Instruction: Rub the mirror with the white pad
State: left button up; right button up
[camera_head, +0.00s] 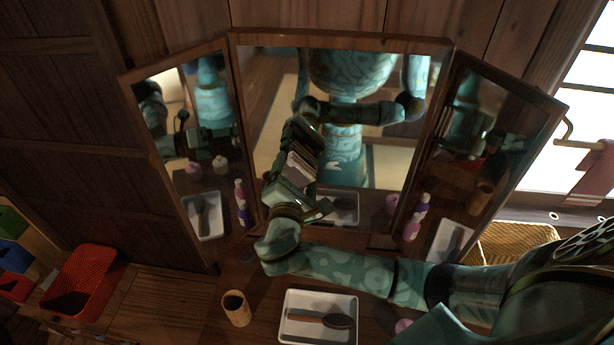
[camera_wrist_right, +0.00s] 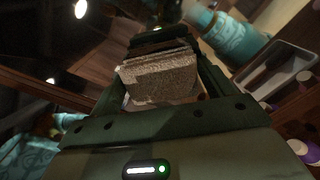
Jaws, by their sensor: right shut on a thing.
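The mirror (camera_head: 345,75) is a three-panel folding one in a wooden frame, standing at the back of the dresser top. My right gripper (camera_head: 297,172) is in front of its middle panel, left of centre, shut on the white pad (camera_head: 294,177). The pad looks pale and grainy in the right wrist view (camera_wrist_right: 160,82), held between the fingers. Its far face meets or nearly meets its reflection; I cannot tell whether it touches the glass. My left gripper shows directly in neither view.
A white tray (camera_head: 291,325) with a dark brush and a brown cup (camera_head: 236,308) stand below my right arm. A pink item (camera_head: 403,325) is partly hidden beside the tray. A red basket (camera_head: 85,283) is at left, a wicker basket (camera_head: 515,240) at right. Bottles show in the side panels.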

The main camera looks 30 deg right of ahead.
jog(key=shift+a, duration=0.1)
jog(key=p+v, duration=0.2)
jog(key=v, duration=0.3)
jog(key=shift+s, duration=0.1)
jog(key=shift+s+a, duration=0.3)
dwell(0.3)
jog(key=v, duration=0.3)
jog(key=shift+p, duration=0.35)
jog(key=shift+x, duration=3.65)
jog(key=shift+r, duration=0.1)
